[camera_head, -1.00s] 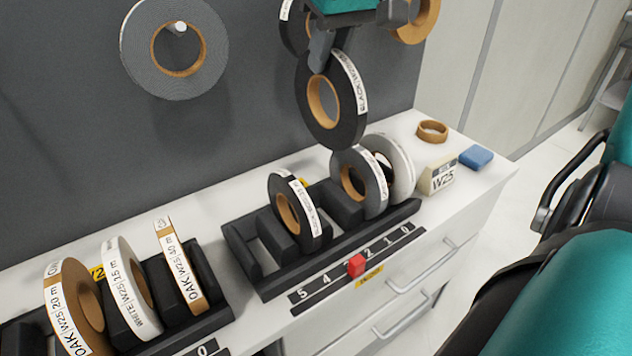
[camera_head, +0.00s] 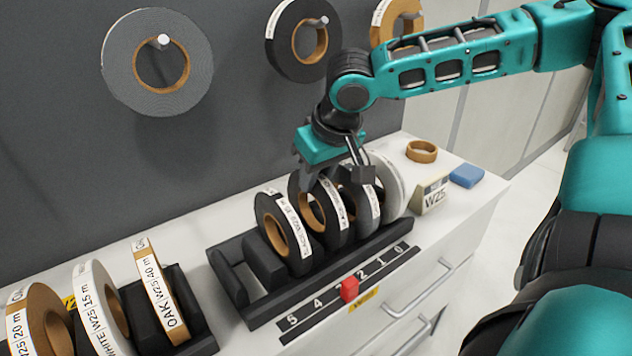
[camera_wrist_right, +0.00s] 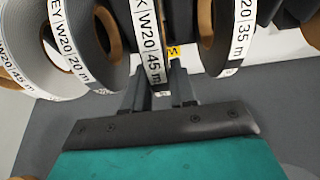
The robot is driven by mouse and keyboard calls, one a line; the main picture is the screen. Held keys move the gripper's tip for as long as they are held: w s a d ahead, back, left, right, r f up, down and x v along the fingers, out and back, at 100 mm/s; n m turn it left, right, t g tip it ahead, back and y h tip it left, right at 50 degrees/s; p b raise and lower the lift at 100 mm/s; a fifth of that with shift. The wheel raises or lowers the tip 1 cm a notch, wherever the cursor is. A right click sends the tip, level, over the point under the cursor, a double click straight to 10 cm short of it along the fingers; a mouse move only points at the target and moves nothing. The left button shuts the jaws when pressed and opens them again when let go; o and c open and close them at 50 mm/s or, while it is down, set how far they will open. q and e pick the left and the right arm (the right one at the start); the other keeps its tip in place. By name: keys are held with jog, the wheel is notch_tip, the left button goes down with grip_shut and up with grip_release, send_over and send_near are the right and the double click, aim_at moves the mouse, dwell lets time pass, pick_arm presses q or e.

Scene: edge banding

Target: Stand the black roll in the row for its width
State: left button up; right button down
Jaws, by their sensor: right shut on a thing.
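The black roll (camera_head: 323,212), with a brown core and a white label, is upright in the right-hand rack (camera_head: 262,318), between another black roll (camera_head: 283,228) and a grey roll (camera_head: 362,202). My right gripper (camera_head: 335,176) is over it from above, shut on its rim. In the wrist view the held roll (camera_wrist_right: 150,40) reads W20, 45 m, between the fingers (camera_wrist_right: 158,92). The neighbouring labels there also read W20. Whether the roll rests fully in its slot is hidden. My left gripper is not in view.
A pale roll (camera_head: 391,180) stands at the row's right end. Beside it are a W25 block (camera_head: 431,194), a brown ring (camera_head: 422,151) and a blue block (camera_head: 467,176). A red marker (camera_head: 349,289) sits on the number strip. A W25 rack stands left. Rolls hang on the wall.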

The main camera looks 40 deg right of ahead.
jog(key=shift+f, duration=0.45)
jog(key=shift+r, duration=0.1)
jog(key=shift+f, duration=0.35)
jog(key=c, duration=1.2)
grip_release()
jog(key=shift+o, duration=1.4)
